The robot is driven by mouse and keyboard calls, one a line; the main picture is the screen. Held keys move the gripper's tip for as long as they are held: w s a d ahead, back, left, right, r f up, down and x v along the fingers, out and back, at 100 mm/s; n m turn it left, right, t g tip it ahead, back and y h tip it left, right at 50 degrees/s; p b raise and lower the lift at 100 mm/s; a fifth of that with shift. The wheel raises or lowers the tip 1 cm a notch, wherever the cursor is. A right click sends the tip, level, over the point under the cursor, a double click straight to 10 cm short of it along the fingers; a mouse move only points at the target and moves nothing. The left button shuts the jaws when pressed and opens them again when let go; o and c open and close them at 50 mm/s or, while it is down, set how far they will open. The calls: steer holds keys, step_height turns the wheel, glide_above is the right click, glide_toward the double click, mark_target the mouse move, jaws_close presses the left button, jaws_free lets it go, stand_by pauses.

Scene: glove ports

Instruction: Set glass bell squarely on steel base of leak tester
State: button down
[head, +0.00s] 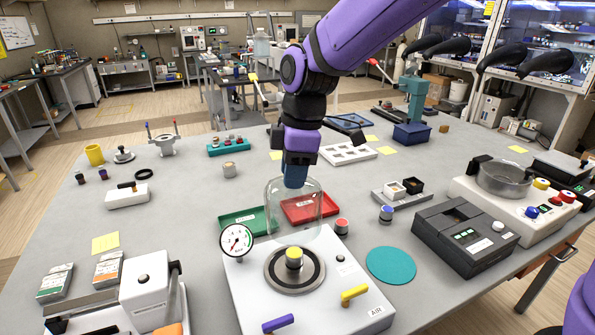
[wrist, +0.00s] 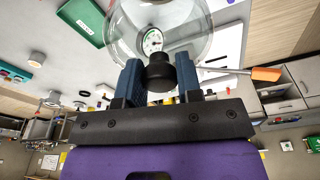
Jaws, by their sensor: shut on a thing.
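The clear glass bell (head: 275,212) hangs upright from my gripper (head: 295,178) in the head view. In the wrist view my gripper (wrist: 159,76) has its blue fingers on either side of the bell's black knob (wrist: 160,70), shut on it. The leak tester (head: 236,292) is a white box with a dial gauge (head: 236,240). Its round steel base (head: 294,286) has a dark ring, and a yellow-topped part (head: 294,256) stands at its middle. The bell's rim appears above and behind the base, apart from it; the exact height is unclear.
Green (head: 240,222) and red (head: 302,208) trays lie behind the tester. Yellow (head: 353,293) and purple (head: 278,324) levers sit on its front. Small blue- and red-topped pieces and a teal disc (head: 391,266) lie to its right. A white press-like device (head: 150,290) stands left.

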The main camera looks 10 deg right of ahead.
steer(key=shift+f, duration=6.45)
steer(key=c, duration=0.7)
jaws_free()
steer(key=r, duration=0.3)
steer(key=d+r, duration=0.1)
steer(key=r, duration=0.6)
steer(key=shift+d+r, duration=0.35)
steer(key=shift+r, duration=0.05)
